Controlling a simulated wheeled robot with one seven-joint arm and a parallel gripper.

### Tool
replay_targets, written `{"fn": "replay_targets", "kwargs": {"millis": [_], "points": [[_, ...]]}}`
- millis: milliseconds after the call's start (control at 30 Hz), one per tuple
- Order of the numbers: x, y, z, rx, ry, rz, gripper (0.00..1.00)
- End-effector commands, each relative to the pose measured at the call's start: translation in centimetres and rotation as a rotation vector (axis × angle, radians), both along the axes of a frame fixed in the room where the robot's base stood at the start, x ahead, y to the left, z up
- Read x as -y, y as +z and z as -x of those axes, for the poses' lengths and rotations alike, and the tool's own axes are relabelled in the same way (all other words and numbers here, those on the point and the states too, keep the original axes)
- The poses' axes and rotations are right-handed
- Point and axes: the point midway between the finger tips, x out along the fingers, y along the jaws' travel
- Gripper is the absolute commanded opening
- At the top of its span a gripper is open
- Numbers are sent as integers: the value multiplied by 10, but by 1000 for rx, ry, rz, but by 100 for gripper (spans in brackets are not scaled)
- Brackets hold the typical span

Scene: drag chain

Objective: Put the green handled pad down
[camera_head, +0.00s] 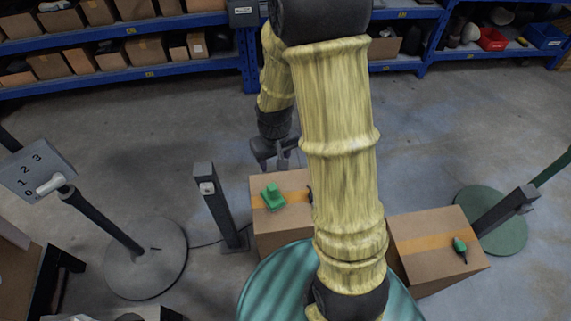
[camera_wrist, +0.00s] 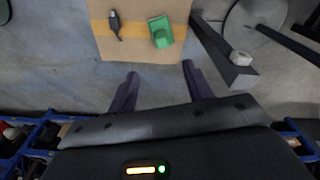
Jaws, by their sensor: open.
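The green handled pad (camera_head: 272,197) rests on top of the left cardboard box (camera_head: 287,219), near the box's tape strip. In the wrist view the pad (camera_wrist: 160,32) lies on the box (camera_wrist: 137,53), beyond my fingertips. My gripper (camera_head: 276,155) is behind the box in the head view, apart from the pad. In the wrist view its two fingers (camera_wrist: 160,70) are spread wide with nothing between them.
A dark plug-like item (camera_wrist: 115,24) lies beside the pad on the box. A grey post (camera_head: 220,205) stands left of the box. A second box (camera_head: 425,236) at right bears a small green object (camera_head: 460,250). Blue shelves (camera_head: 150,72) line the back; floor lies between.

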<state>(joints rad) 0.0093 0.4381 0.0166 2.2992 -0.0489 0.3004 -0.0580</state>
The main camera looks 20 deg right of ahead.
Motion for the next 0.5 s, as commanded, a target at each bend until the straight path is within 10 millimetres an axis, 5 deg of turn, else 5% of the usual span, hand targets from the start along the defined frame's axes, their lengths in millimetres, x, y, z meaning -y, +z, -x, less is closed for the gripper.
{"fn": "replay_targets", "kwargs": {"millis": [200, 500], "points": [[0, 56, 44, 73, -58, -9, 51], [0, 89, 90, 127, -106, -25, 51]]}}
